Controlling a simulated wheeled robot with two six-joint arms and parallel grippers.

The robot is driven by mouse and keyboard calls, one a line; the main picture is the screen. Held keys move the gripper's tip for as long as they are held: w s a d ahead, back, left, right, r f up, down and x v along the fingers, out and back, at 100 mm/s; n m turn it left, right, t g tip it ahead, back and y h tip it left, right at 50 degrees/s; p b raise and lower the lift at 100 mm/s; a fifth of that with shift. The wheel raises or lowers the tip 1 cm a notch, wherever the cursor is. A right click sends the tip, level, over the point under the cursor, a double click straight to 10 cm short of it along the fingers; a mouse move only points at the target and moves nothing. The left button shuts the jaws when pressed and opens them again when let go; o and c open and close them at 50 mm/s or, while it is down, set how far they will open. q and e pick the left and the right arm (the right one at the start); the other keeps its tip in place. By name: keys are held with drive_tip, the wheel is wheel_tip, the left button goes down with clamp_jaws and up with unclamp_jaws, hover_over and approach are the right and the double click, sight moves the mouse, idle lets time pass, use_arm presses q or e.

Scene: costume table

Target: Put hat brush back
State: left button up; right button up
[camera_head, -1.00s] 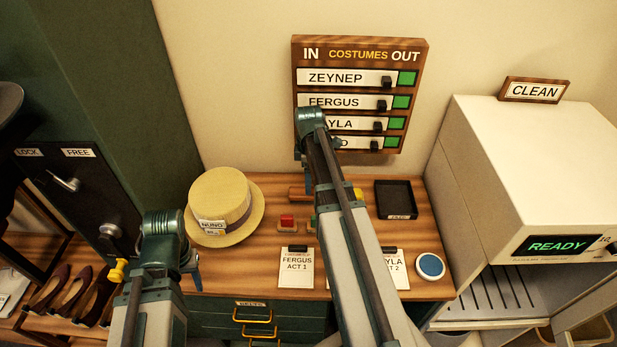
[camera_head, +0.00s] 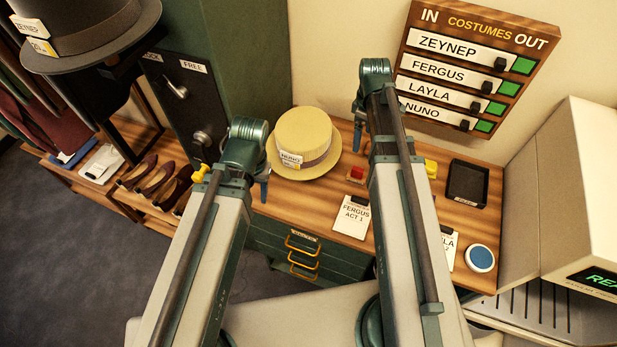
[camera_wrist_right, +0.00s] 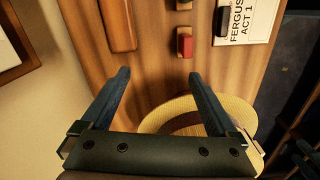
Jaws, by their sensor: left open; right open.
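A long brown wooden piece with rounded edges (camera_wrist_right: 117,24) lies on the tabletop in the right wrist view; it may be the hat brush, but I cannot tell for sure. In the head view my right arm hides that spot. My right gripper (camera_wrist_right: 158,75) is open and empty above the tabletop, its fingers pointing toward the space between the wooden piece and a red block (camera_wrist_right: 185,43).
The straw hat (camera_head: 303,139) sits on the table (camera_head: 290,203). A Fergus card (camera_head: 352,216), black tray (camera_head: 467,184), blue disc (camera_head: 481,258) and yellow object (camera_head: 431,168) are also there. The costumes board (camera_head: 473,66) hangs behind. A dark hat (camera_head: 85,32) is at upper left.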

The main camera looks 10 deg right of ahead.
drive_tip(key=s+a, duration=0.2)
drive_tip(key=a, duration=0.1)
drive_tip(key=s+a+m, duration=0.1)
drive_tip(key=s+a, duration=0.1)
drive_tip(key=a, duration=0.2)
drive_tip(key=s+a+m, duration=0.1)
drive_tip(key=s+a, duration=0.1)
drive_tip(key=a, duration=0.2)
drive_tip(key=s+a+m+h, duration=0.1)
drive_tip(key=s+a+m, duration=0.3)
drive_tip(key=s+a, duration=0.4)
drive_tip(key=shift+s+a, duration=0.25)
drive_tip(key=shift+a, duration=0.55)
drive_tip(key=shift+r, duration=0.1)
